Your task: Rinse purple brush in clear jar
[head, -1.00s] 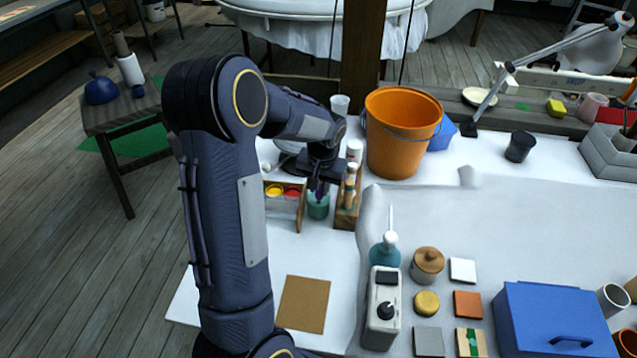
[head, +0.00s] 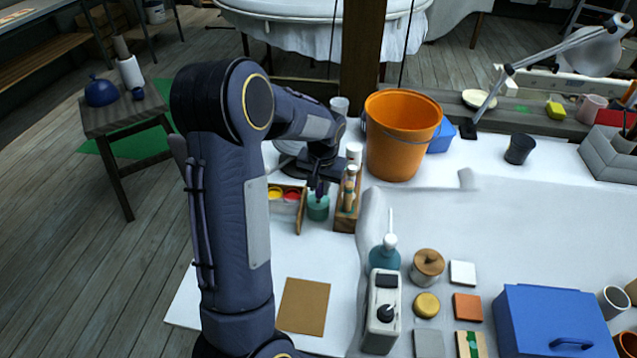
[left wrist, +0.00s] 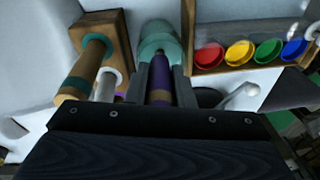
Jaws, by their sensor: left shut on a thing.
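My left gripper (head: 319,184) is shut on the purple brush, whose dark purple handle (left wrist: 160,82) runs between the fingers in the left wrist view. The clear jar (head: 318,209), with a teal tint, stands on the white table right below the gripper. It also shows in the left wrist view (left wrist: 161,36), just beyond the fingers. The brush points down at the jar mouth; its lower end is hidden, so I cannot tell how deep it is. My right gripper is not in view.
A wooden brush rack (head: 345,213) stands close to the right of the jar. A paint box (head: 287,195) with several colour pots is close on the left. An orange bucket (head: 402,140) stands behind right. A brown board (head: 304,306) lies in front.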

